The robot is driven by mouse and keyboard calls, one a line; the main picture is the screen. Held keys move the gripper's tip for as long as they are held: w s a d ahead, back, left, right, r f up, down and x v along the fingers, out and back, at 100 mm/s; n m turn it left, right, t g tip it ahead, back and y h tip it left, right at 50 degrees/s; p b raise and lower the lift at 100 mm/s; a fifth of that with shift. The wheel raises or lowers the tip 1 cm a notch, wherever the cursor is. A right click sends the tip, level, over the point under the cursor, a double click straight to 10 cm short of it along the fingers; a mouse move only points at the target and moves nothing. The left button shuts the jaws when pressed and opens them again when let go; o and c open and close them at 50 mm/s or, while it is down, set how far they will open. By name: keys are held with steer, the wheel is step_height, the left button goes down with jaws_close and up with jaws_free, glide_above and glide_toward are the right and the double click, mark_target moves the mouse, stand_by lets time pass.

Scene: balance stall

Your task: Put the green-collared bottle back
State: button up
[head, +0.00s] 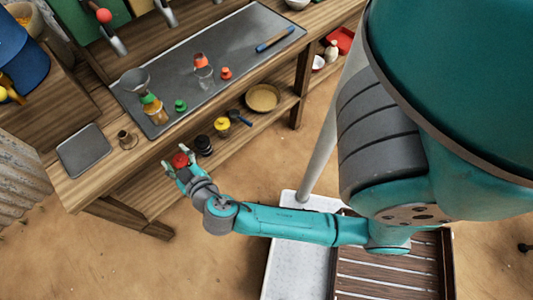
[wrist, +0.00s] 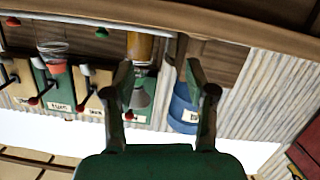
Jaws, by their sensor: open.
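The green-collared bottle (head: 156,114) stands upright near the front left of the grey mat on the counter. Its lower part is amber. A grey funnel (head: 134,79) appears to sit on its top. In the wrist view, which is upside down, the amber bottle (wrist: 140,47) shows beyond and between my fingers, with its collar hard to make out. My gripper (head: 179,159) is open, in front of the counter's edge and apart from the bottle. A red thing shows at the fingers in the head view, but the wrist view shows nothing held.
A red-collared glass (head: 203,70), a green stopper (head: 180,105) and a red stopper (head: 225,73) stand on the mat (head: 240,40). A small glass (head: 127,139) and a dark square plate (head: 84,151) are at left. Several jars and a bowl (head: 262,98) occupy the lower shelf.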

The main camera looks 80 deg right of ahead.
steer(key=s+a+f+n+y, duration=0.2)
steer(key=s+a+n+y, duration=0.15)
steer(key=s, duration=0.35)
steer(key=s+a+f+n+y, duration=0.2)
steer(key=s+a+f+y, duration=0.15)
steer(key=s, duration=0.35)
steer(key=s+a+r+t+y, duration=0.2)
steer(key=s+a+r, duration=0.1)
steer(key=s+r, duration=0.7)
steer(key=s, duration=0.4)
steer(key=shift+a+r+t, duration=0.2)
steer(key=shift+t, duration=0.1)
